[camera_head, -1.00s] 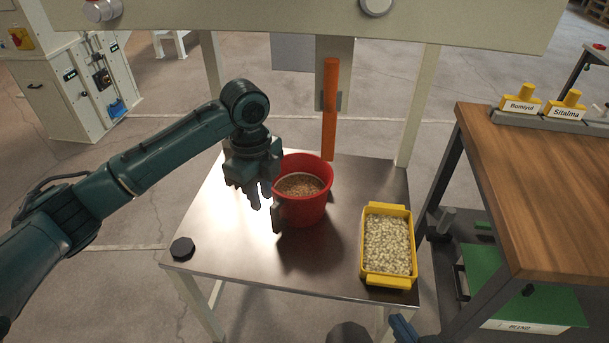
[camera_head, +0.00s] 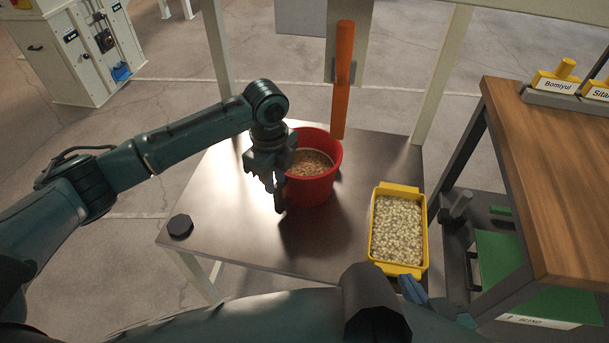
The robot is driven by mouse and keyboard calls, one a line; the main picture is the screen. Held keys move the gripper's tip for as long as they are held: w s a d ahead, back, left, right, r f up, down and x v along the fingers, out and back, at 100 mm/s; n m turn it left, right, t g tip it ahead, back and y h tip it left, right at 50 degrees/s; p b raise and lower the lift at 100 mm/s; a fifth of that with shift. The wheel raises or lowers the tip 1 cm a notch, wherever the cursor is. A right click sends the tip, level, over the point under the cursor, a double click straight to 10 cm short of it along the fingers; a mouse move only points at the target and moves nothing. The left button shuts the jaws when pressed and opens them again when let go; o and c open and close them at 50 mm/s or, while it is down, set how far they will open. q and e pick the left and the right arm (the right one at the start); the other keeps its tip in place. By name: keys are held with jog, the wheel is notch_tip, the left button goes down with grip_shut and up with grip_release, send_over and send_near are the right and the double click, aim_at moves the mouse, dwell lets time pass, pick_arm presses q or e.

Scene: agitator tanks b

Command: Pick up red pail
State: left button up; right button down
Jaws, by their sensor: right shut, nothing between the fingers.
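The red pail (camera_head: 323,183), filled with brown grain, stands upright on the metal table. The orange post behind it does not hide it. My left gripper (camera_head: 275,196) points down at the pail's left side, close against its wall and partly in front of it. Its fingers overlap in this view, so I cannot tell whether they are open or shut, or whether they touch the pail. My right gripper (camera_head: 424,292) shows only in part low in the picture, by the near end of the yellow bin. It is shut and empty.
The yellow bin (camera_head: 424,237) of pale pellets stands at the table's right. A black knob (camera_head: 180,226) sits at the left corner. An orange post (camera_head: 343,85) hangs behind the pail. A wooden workbench (camera_head: 560,150) stands to the right. The table's (camera_head: 240,235) front middle is clear.

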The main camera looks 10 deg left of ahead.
aim_at(277, 185)
pick_arm(q)
notch_tip(277, 185, down, 5)
jog(key=shift+d+r+b, duration=0.15)
jog(key=shift+r+b, duration=0.05)
jog(key=shift+b, duration=0.1)
grip_shut()
jog(key=shift+w+r, duration=0.15)
jog(key=shift+r, duration=0.05)
dwell(0.3)
